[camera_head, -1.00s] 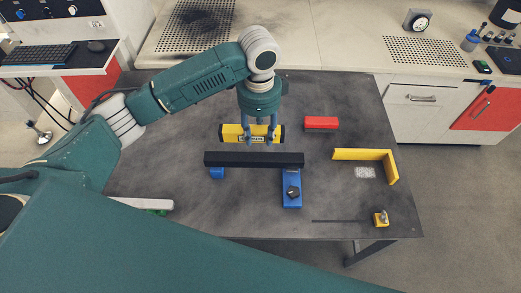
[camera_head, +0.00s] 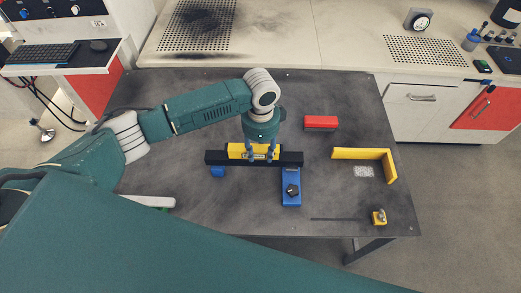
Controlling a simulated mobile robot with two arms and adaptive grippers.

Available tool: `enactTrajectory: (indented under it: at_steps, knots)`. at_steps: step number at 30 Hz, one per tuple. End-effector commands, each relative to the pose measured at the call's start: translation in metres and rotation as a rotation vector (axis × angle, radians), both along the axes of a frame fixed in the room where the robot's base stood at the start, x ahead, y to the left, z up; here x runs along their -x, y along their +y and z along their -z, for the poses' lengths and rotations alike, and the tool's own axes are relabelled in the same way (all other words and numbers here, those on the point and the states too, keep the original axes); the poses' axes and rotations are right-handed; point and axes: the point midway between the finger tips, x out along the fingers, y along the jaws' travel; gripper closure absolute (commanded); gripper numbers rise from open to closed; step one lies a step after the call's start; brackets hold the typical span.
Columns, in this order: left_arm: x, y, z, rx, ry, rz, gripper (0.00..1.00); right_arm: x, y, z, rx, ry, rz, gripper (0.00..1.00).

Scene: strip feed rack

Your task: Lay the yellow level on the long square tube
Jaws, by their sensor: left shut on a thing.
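The yellow level (camera_head: 235,150) is held by my left gripper (camera_head: 261,156), which is shut on it and points down. The long square tube (camera_head: 216,158) is black and lies left to right on blue supports. The level runs along the tube and overlaps its middle in the picture. I cannot tell whether the level touches the tube or hangs just above it. The fingers hide part of the level and of the tube. My right gripper is not in view.
A blue support (camera_head: 217,172) is under the tube's left part, and a blue clamp block (camera_head: 291,198) with a black knob is at its right. A red block (camera_head: 320,122), a yellow angle piece (camera_head: 355,153) and a small yellow block (camera_head: 378,218) stand on the dark table (camera_head: 230,215).

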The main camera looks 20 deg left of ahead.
Motion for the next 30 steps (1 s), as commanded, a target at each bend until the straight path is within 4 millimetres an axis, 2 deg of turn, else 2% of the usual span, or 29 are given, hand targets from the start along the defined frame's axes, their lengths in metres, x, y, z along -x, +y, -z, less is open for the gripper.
enactTrajectory:
  at_steps: [1,2,4,13,17,30]
  knots:
    - [0.000,0.000,0.002,0.000,0.000,0.000,0.95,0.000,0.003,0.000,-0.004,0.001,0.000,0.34]
    - [0.000,0.000,0.001,0.000,0.000,0.000,0.56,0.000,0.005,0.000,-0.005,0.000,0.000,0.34]
    - [0.000,0.000,0.001,0.000,0.000,0.000,0.43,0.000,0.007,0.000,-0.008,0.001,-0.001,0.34]
    - [0.000,0.000,0.000,0.000,0.000,0.000,0.43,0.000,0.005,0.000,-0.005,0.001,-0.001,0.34]
    - [-0.001,0.000,-0.010,0.001,-0.002,0.000,0.43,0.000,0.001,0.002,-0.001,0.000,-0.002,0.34]
    - [-0.001,0.000,-0.097,0.001,-0.003,0.000,0.43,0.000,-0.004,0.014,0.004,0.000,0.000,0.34]
